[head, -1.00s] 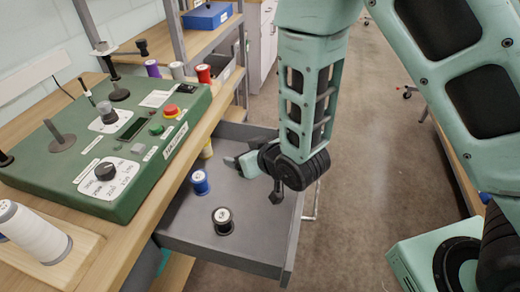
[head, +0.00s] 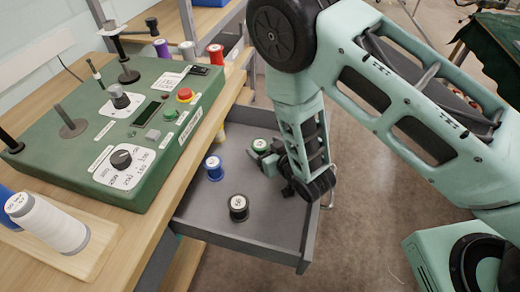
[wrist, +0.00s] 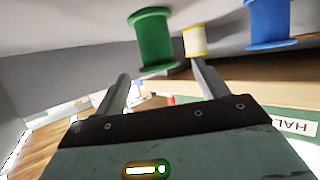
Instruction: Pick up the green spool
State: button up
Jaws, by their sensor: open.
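The green spool (head: 260,146) stands in the grey drawer, toward its far right part in the head view. It also shows in the wrist view (wrist: 152,40), upper middle, just beyond my fingertips and roughly between their lines. My gripper (wrist: 158,76) is open, with two grey fingers apart and nothing between them. In the head view my gripper is low in the drawer beside the green spool, partly hidden by my own wrist. I cannot tell whether a finger touches the spool.
The yellow one appears close behind the green in the wrist view. A green control box (head: 110,150) sits on the wooden bench to the left.

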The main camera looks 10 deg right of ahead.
aim_at(260, 144)
jog(key=shift+p+x, duration=0.35)
jog(key=shift+x, duration=2.45)
jog(key=c, duration=1.1)
